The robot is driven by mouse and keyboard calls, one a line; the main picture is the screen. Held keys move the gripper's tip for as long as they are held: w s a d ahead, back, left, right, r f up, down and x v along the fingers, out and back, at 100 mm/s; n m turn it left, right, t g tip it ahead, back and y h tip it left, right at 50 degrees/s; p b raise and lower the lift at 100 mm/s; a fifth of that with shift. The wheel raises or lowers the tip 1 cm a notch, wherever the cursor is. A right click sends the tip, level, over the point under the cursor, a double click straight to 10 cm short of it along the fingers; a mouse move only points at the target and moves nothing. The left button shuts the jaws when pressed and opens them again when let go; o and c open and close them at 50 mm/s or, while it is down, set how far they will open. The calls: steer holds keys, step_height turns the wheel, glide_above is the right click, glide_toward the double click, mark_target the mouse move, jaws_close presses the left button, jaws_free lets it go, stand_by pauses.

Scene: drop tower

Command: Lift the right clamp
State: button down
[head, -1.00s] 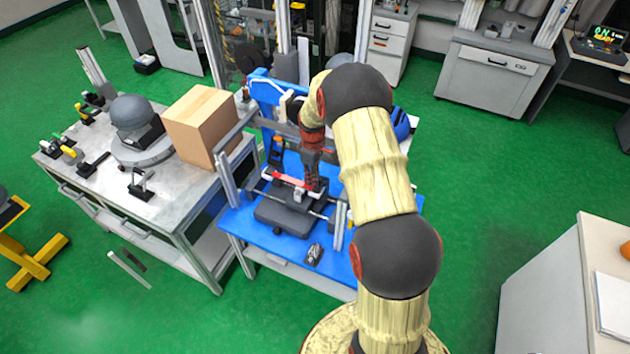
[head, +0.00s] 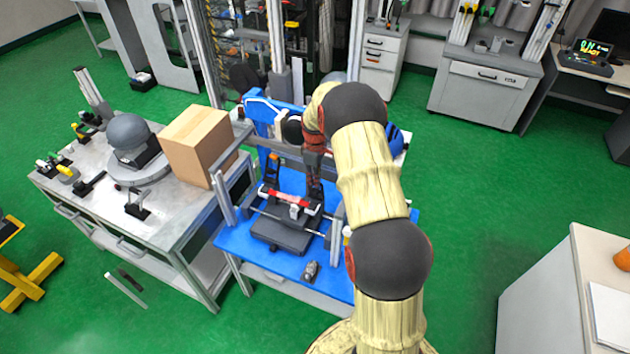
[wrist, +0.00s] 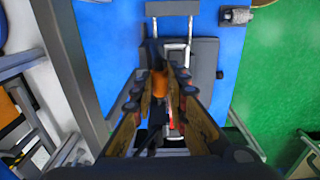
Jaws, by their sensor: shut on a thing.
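My gripper (head: 314,192) reaches down over the right side of a dark grey fixture (head: 278,235) on the blue table. In the wrist view my gripper (wrist: 160,88) has its fingers on either side of the orange-tipped right clamp (wrist: 159,84) and is shut on it. The arm and fingers hide most of this clamp in the head view. The left clamp (head: 272,168), black with an orange tip, stands upright on the left side. I cannot tell whether the right clamp is raised.
Upright metal posts (head: 225,198) flank the fixture. A small metal part (head: 310,271) lies near the front of the blue table (head: 338,287). A cardboard box (head: 195,145) stands on the workbench to the left. Green floor is open on the right.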

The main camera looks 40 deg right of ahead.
steer(key=shift+s+f, duration=0.15)
steer(key=shift+f, duration=0.1)
steer(key=c, duration=2.1)
jaws_free()
steer(key=o, duration=0.4)
steer(key=shift+r, duration=0.1)
steer(key=shift+c, duration=0.2)
step_height(320, 180, up, 12)
steer(key=shift+a, duration=0.1)
